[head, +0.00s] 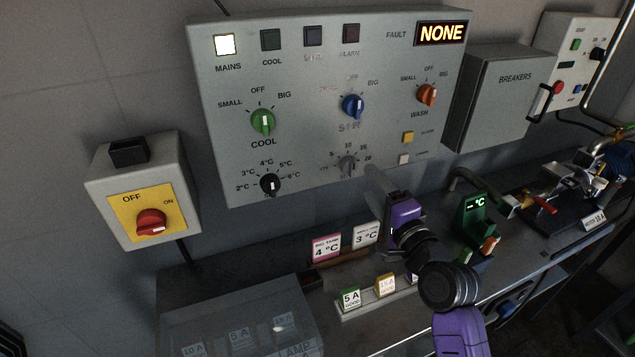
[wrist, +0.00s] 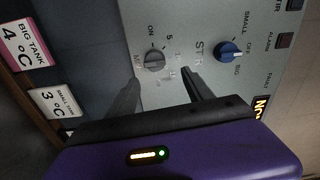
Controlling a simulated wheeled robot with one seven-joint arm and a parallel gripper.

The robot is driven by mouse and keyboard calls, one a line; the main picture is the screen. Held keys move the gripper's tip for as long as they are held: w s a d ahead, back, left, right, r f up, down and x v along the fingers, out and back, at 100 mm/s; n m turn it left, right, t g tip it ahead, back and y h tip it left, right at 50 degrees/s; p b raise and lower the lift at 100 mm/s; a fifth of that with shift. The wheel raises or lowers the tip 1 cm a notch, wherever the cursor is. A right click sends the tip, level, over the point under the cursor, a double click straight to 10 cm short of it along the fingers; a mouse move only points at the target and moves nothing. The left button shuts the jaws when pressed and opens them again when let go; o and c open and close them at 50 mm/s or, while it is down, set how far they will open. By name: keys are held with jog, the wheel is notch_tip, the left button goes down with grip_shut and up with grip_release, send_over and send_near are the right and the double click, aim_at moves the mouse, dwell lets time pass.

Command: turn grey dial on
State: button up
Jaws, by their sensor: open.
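The grey dial (head: 348,164) sits low in the middle of the large grey control panel (head: 225,125), inside an arc of small labels. In the wrist view the grey dial (wrist: 155,59) lies just beyond my fingertips, between their lines, with an "ON" label beside it. I cannot tell clearly which mark its pointer faces. My gripper (wrist: 161,73) is open and empty, its two dark fingers apart and reaching toward the dial. In the head view my gripper (head: 372,173) is just right of and below the dial. No contact with the dial shows.
A blue dial (head: 353,106) sits above the grey one, with a green dial (head: 263,121), black dial (head: 270,184) and orange dial (head: 427,95) around. Below, the bench carries sign cards (head: 326,247), a fuse rack (head: 362,300) and a green meter (head: 475,215).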

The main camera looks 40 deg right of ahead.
aim_at(353, 171)
jog(key=shift+m, duration=0.5)
jog(key=shift+a+f+p+x, duration=0.1)
jog(key=shift+f+p+x, duration=0.1)
jog(key=shift+x, duration=1.1)
jog(key=shift+a+f+p+x, duration=0.15)
jog(key=shift+p+x, duration=0.05)
jog(key=shift+x, duration=1.1)
jog(key=shift+a+f+p+x, duration=0.1)
jog(key=shift+f+p+x, duration=0.1)
jog(key=shift+x, duration=1.1)
jog(key=shift+w, duration=0.1)
grip_shut()
